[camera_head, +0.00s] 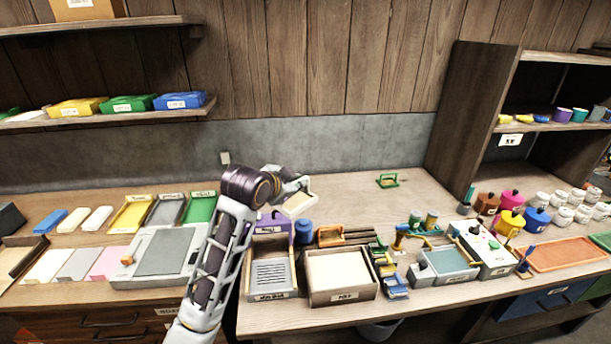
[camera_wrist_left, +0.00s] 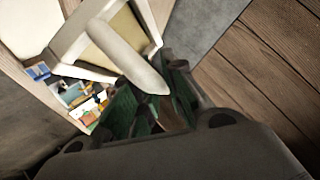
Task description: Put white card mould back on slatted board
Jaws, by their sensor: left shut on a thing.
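The white card mould (camera_head: 299,205) is a small white frame with a cream panel and hangs tilted in the air above the bench. My left gripper (camera_head: 291,186) is shut on it, at the end of the arm coming up from the bottom. In the left wrist view the mould's thick white handle (camera_wrist_left: 132,60) runs down to the dark green finger pads (camera_wrist_left: 152,108). The grey slatted board (camera_head: 271,274) lies in a labelled wooden tray, below and left of the mould, and nothing rests on it. My right gripper is not in view.
A cream-filled wooden box (camera_head: 342,289) stands right of the slatted board. A purple holder (camera_head: 274,225) and a blue pot (camera_head: 303,231) stand behind. A green frame (camera_head: 387,181) sits at the back on clear bench. A grey-topped press (camera_head: 163,254) lies left of my arm.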

